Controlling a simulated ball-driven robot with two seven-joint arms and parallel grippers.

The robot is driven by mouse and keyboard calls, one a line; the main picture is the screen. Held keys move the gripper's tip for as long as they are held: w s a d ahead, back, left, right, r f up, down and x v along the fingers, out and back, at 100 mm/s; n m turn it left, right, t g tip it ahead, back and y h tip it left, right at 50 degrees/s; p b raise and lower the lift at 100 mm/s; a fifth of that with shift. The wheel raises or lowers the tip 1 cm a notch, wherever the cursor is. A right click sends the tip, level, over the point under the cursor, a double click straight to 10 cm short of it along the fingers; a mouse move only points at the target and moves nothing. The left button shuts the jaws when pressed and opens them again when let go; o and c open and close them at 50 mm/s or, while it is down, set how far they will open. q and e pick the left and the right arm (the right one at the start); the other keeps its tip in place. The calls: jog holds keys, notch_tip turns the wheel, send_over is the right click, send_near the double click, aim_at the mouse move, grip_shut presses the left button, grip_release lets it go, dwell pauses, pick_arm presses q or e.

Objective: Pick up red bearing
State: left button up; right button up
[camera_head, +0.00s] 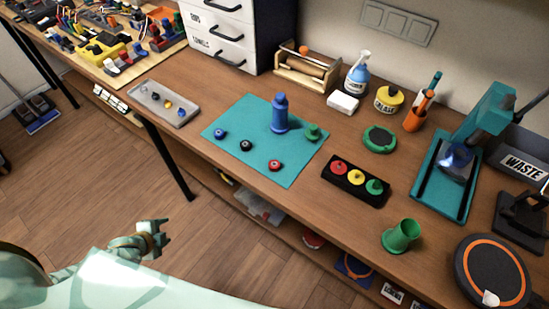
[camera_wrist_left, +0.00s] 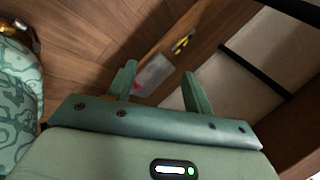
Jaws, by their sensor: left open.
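The red bearing (camera_head: 275,165), a small red ring with a dark centre, lies on the teal mat (camera_head: 226,148) near its front edge. A dark bearing (camera_head: 245,145) and a blue bearing (camera_head: 219,134) lie to its left on the same mat. My left gripper (camera_head: 160,232) is open and empty, below and left of the mat, in front of the bench over the floor. In the left wrist view its two fingers (camera_wrist_left: 158,82) stand apart with nothing between them; no bearing shows there. My right gripper is not in view.
On the mat stand a blue upright tool (camera_head: 280,114) and a green piece (camera_head: 313,133). A black tray (camera_head: 355,198) with red, yellow and green parts sits to the right. A grey tray (camera_head: 170,115) lies left. The bench's front edge and lower shelf lie between my gripper and the mat.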

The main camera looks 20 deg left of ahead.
pick_arm(q)
jog(key=w+d+r+m+t+h+p, duration=0.1)
jog(key=w+d+r+m+t+h, duration=0.1)
jog(key=w+r+m, duration=0.55)
jog(key=w+d+r+m+t+h+p, duration=0.1)
jog(key=w+d+r+m+h+p, duration=0.3)
jog(key=r, duration=0.7)
jog(key=s+d+r+m+g+h+b, duration=0.1)
jog(key=s+d+r+m+h, duration=0.15)
jog(key=d+r+m, duration=0.6)
jog(key=s+d+r+m+g+h, duration=0.1)
jog(key=s+d+r+m+h, duration=0.25)
jog(key=m, duration=0.85)
send_near(272, 165)
jog(key=d, duration=0.1)
jog(key=w+d, duration=0.1)
jog(key=d+f, duration=0.1)
jog(key=shift+w+d+y+b, duration=0.1)
jog(key=shift+w+y+b, duration=0.15)
jog(key=shift+y+b, duration=0.05)
jog(key=x, duration=0.5)
jog(key=shift+w, duration=0.25)
jog(key=shift+a, duration=0.25)
jog(key=c, duration=1.1)
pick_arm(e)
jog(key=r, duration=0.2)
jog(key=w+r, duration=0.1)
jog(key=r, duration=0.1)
